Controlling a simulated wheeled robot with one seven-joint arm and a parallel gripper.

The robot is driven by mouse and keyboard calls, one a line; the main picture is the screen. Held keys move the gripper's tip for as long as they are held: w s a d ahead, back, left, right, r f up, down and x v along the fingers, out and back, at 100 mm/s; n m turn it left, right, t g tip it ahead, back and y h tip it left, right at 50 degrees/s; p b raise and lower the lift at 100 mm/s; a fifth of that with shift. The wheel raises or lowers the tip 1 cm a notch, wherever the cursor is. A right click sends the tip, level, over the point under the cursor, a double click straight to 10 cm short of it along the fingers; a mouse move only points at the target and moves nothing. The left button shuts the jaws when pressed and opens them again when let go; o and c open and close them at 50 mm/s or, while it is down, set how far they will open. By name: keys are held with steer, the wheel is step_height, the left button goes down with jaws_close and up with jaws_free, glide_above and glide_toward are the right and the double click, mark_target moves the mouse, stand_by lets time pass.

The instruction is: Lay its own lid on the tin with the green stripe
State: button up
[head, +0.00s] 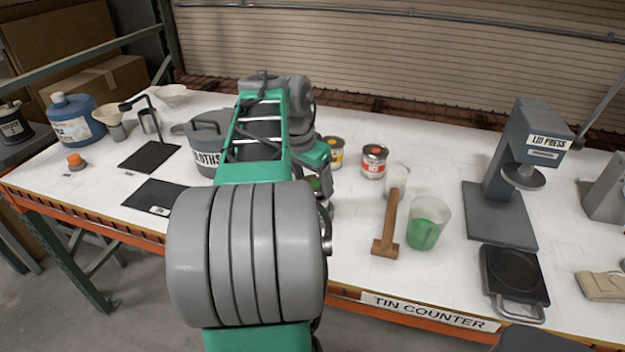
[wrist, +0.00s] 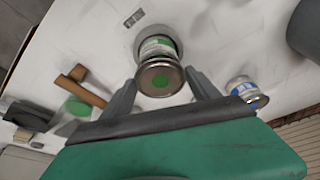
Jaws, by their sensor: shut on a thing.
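The tin with the green stripe (wrist: 157,44) stands on the white counter in the wrist view. The lid overlaps the tin's top in the wrist view, set toward the gripper side. I cannot tell whether lid and tin touch.
A red-labelled tin (head: 374,161) and a yellow-labelled tin (head: 335,152) stand close by; a blue-striped tin (wrist: 241,87) shows in the wrist view. A wooden mallet (head: 390,225) and a cup of green colorant (head: 426,225) are to the right. The lid press (head: 505,180) stands farther right.

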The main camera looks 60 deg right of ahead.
steer(key=shift+f+b, duration=0.6)
steer(key=shift+f, duration=0.15)
steer(key=shift+r, duration=0.1)
steer(key=o, duration=1.4)
steer(key=shift+c, duration=0.2)
